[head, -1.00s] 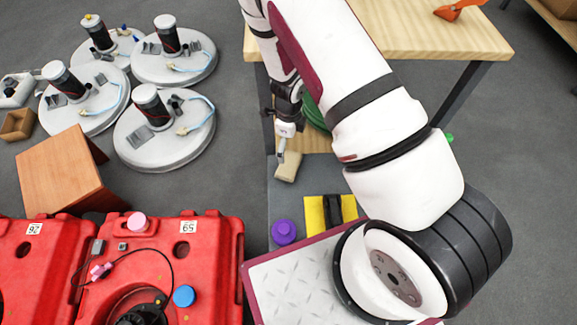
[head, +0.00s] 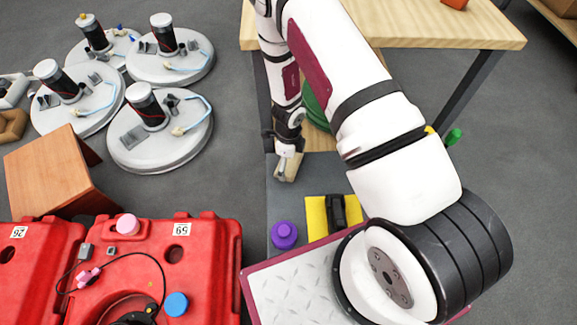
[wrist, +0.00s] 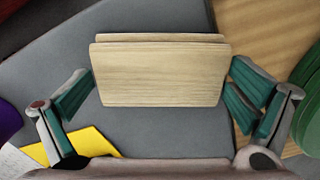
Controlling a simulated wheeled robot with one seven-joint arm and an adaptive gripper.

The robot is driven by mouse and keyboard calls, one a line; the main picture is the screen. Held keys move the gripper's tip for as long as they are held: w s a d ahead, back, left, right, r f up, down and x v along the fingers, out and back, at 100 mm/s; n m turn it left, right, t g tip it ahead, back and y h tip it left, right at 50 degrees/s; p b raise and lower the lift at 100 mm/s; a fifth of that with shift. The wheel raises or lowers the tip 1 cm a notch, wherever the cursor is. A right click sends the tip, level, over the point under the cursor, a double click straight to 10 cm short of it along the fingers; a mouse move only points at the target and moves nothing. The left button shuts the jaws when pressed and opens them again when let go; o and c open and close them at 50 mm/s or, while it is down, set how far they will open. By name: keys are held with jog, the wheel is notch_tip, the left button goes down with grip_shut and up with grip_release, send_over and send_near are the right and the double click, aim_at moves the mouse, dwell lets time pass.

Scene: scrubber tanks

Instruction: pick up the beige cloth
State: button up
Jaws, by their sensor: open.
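The beige cloth (head: 291,172) lies on a grey surface below the wooden table; it looks like a folded, wood-grained slab with two layers. In the wrist view the beige cloth (wrist: 158,85) fills the middle between my fingers. My gripper (head: 285,163) is at the cloth in the head view and hides part of it. In the wrist view my gripper (wrist: 160,80) is open, one green-padded finger on each side. The left fingertip is close to the cloth's left edge, and the right fingers are close to its right edge. I cannot tell whether they touch it.
A purple container (head: 284,235) and a yellow item with a black part (head: 333,213) are nearer on the grey surface. Green round items (wrist: 287,110) lie close to the right finger. The wooden table (head: 400,25) stands behind. Red tanks (head: 205,265) are at left.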

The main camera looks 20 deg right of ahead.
aim_at(289, 162)
jog(key=c, duration=0.9)
jog(key=shift+o, duration=0.2)
jog(key=shift+r, duration=0.1)
notch_tip(289, 162, up, 10)
jog(key=p, duration=0.4)
jog(key=shift+p, duration=0.35)
